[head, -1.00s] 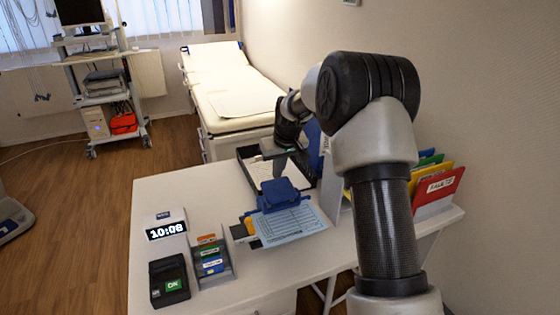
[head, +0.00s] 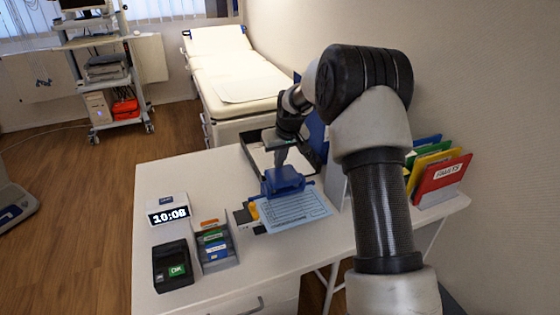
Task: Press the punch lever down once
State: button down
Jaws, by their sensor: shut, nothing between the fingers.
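The blue hole punch (head: 284,182) stands on the white desk (head: 180,170), its lever on the upper side. A light-blue printed sheet (head: 295,211) lies at its near side. My gripper (head: 281,164) is shut and empty, pointing down right at the top of the punch. Its fingertips look to be at or just above the lever. I cannot tell whether they touch it, or how far down the lever is.
A black tray (head: 252,148) lies behind the punch. A clock (head: 168,210), a card rack (head: 216,248) and a black terminal (head: 173,267) stand at the left. Colored folders (head: 440,178) stand at the right by the wall. The desk's far left is clear.

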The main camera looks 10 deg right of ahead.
aim_at(282, 173)
jog(key=shift+s+f, duration=0.2)
notch_tip(282, 173, up, 14)
jog(key=s+p, duration=0.1)
jog(key=p, duration=0.2)
jog(key=shift+s+d+r, duration=0.15)
jog(key=shift+s+d, duration=0.05)
jog(key=shift+s, duration=0.1)
jog(key=shift+r, duration=0.1)
